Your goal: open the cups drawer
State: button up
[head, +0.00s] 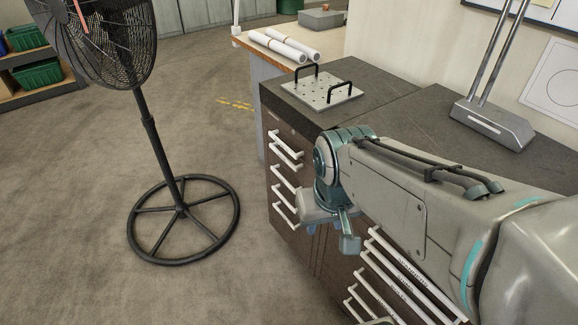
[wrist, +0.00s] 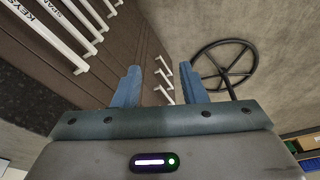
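The dark drawer cabinet (head: 290,232) has two columns of drawers with white bar handles. The left column's handles (head: 284,178) and the right column's handles (head: 400,275) show in the head view. The drawers look shut. In the wrist view, labelled handles (wrist: 60,35) read "KEYS" and "SPAN…"; other handles (wrist: 163,80) show between and beyond the fingers. No label reading cups is legible, so I cannot tell which drawer it is. My gripper (wrist: 160,80) is open and empty, its blue fingers apart. In the head view it is mostly hidden by my arm, in front of the cabinet.
A black pedestal fan (head: 180,210) stands on the floor left of the cabinet; its ring base shows in the wrist view (wrist: 225,65). A perforated plate with black handles (head: 322,92) lies on the cabinet top. The carpet between fan and cabinet is clear.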

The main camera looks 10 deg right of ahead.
jog(key=w+d+f+g+h+b, duration=0.1)
jog(key=w+d+f+h+b, duration=0.1)
jog(key=w+f+b, duration=0.3)
jog(key=w+d+f+g+h+b, duration=0.1)
jog(key=w+d+f+h+b, duration=0.2)
jog(key=f, duration=0.4)
jog(key=n+t+h+b, duration=0.85)
jog(key=t+b, duration=0.35)
jog(key=b, duration=0.8)
send_near(283, 200)
jog(key=shift+n+y, duration=0.35)
jog(key=shift+y, duration=0.1)
jog(key=b+x, duration=0.2)
jog(key=x, duration=0.6)
jog(key=shift+d+r, duration=0.15)
jog(key=shift+r, duration=0.05)
grip_shut()
